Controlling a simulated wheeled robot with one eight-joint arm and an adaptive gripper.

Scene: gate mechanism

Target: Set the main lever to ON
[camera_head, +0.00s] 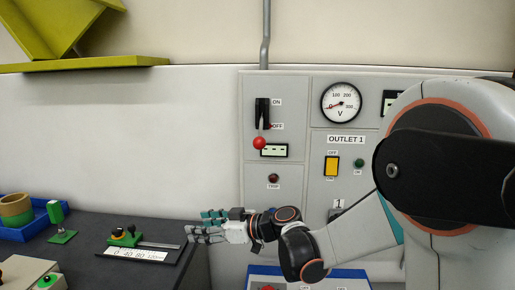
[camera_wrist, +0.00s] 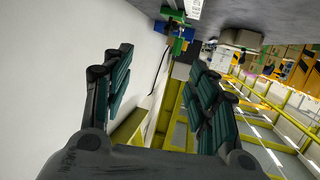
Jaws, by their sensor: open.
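The main lever (camera_head: 260,142) is on the grey wall panel (camera_head: 289,90) in the head view. It has a red ball knob on a short arm and a black slotted mount. The knob hangs down, below the OFF label (camera_head: 278,126); the ON label (camera_head: 277,102) is above. My gripper (camera_head: 198,229) is low and to the left of the lever, over the right edge of the dark table, pointing left. Its fingers are apart and hold nothing, as the wrist view (camera_wrist: 163,92) also shows. The lever is not visible in the wrist view.
The dark table (camera_head: 90,230) carries a slider device (camera_head: 127,236), a blue tray (camera_head: 40,225) and a green block (camera_head: 56,212). A voltmeter (camera_head: 341,102) and a yellow switch (camera_head: 331,166) are right of the lever.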

